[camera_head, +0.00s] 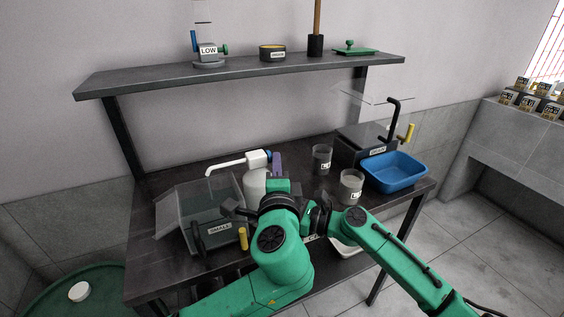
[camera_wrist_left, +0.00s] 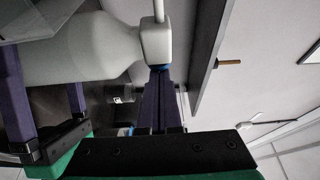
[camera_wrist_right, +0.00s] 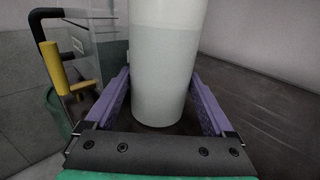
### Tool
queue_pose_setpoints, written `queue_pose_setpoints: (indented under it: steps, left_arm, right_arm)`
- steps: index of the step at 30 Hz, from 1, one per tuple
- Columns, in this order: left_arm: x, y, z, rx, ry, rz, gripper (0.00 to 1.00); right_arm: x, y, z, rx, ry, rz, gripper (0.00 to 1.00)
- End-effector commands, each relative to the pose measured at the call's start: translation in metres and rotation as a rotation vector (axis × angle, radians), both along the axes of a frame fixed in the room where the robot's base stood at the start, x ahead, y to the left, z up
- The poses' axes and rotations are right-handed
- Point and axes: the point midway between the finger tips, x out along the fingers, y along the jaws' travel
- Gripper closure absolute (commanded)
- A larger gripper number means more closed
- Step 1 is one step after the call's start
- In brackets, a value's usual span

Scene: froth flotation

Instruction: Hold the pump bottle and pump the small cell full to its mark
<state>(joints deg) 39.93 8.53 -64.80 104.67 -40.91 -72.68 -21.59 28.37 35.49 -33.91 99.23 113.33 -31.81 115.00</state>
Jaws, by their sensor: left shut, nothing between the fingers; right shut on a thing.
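The white pump bottle (camera_head: 256,186) stands on the dark table, its spout (camera_head: 228,165) reaching left over the clear small cell (camera_head: 215,215), labelled SMALL. The spout tip is above the cell's back part. My right gripper (camera_wrist_right: 163,88) is shut around the bottle's body; it is mostly hidden behind my left arm in the head view. My left gripper (camera_head: 277,160) is shut and empty, its purple fingers together at the pump head (camera_head: 257,158). They also show in the left wrist view (camera_wrist_left: 158,102), just beside the head and its blue part. The cell's mark and fill level cannot be made out.
Two clear beakers (camera_head: 321,158) (camera_head: 351,188) and a blue basin (camera_head: 395,171) stand on the right, near a larger clear cell (camera_head: 358,148). A yellow handle (camera_head: 243,238) is at the small cell's front. A shelf (camera_head: 240,76) runs above the table.

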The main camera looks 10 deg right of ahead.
Motion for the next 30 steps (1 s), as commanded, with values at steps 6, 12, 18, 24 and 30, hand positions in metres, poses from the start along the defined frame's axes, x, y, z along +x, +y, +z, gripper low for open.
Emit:
queue_pose_setpoints:
  steps: [6, 12, 18, 24, 30]
  left_arm:
    - [0.001, 0.0, 0.001, -0.001, -0.002, 0.006, 1.0]
    - [0.008, -0.027, 0.001, -0.002, 0.001, 0.004, 1.0]
    - [-0.021, -0.037, -0.001, -0.003, 0.002, -0.002, 1.0]
    - [-0.065, -0.034, -0.001, -0.003, 0.002, -0.001, 1.0]
    - [-0.088, -0.032, 0.0, 0.0, 0.001, 0.0, 1.0]
  right_arm:
    - [0.001, -0.001, 0.0, 0.001, 0.002, -0.004, 1.0]
    - [0.001, -0.001, 0.0, 0.0, 0.001, -0.004, 1.0]
    - [0.001, -0.001, 0.0, 0.0, 0.001, -0.004, 1.0]
    - [0.0, -0.001, 0.0, 0.0, 0.001, -0.002, 1.0]
    - [0.0, 0.0, 0.0, 0.0, 0.001, -0.001, 1.0]
